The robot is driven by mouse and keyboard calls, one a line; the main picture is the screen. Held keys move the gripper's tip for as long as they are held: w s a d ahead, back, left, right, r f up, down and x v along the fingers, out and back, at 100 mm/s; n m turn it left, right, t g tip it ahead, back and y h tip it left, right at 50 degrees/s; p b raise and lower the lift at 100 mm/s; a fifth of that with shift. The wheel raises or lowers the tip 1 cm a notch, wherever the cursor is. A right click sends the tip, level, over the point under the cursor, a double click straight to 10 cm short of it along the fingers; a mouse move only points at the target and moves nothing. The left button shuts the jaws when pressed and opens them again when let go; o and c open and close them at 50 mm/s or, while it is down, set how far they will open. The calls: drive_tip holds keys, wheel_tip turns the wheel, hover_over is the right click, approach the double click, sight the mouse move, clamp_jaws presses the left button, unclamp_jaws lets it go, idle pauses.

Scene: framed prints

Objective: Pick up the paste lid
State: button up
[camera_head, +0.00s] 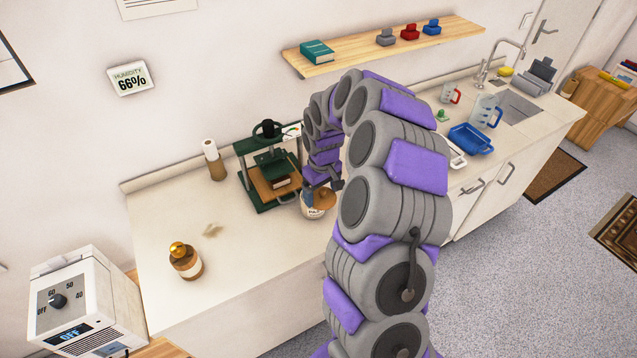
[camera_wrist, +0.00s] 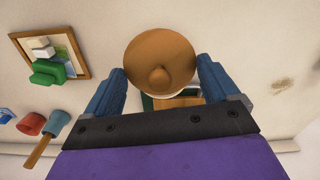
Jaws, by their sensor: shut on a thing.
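The paste lid is a round brown lid with a small centre knob. In the wrist view the lid (camera_wrist: 160,60) sits between the two blue fingers of my gripper (camera_wrist: 162,72), which is shut on it. In the head view the lid (camera_head: 325,201) shows beside my gripper (camera_head: 321,194), at the top of a white paste jar (camera_head: 311,211) with dark lettering. My arm hides part of the jar. I cannot tell whether the lid still touches the jar.
A green press (camera_head: 262,175) with a wooden base stands just left of the jar. A brown bottle (camera_head: 186,261) and a paper-topped roll (camera_head: 213,160) stand further left on the counter (camera_head: 135,225). A blue tray (camera_head: 470,138) and measuring jugs are right. A shelf (camera_head: 385,48) hangs above.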

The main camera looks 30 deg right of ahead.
drive_tip(key=s+a+r+p, duration=0.1)
drive_tip(key=s+a, duration=0.1)
drive_tip(key=s, duration=0.9)
drive_tip(key=w+d+r+m+p, duration=0.2)
drive_tip(key=w+p, duration=0.2)
drive_tip(key=w, duration=1.2)
drive_tip(key=shift+w+a+f+b, duration=0.15)
drive_tip(key=shift+f+b, duration=0.6)
drive_tip(key=shift+f, duration=2.5)
drive_tip(key=shift+r, duration=0.1)
drive_tip(key=shift+f, duration=0.2)
drive_tip(key=o, duration=0.9)
drive_tip(key=shift+c, duration=0.2)
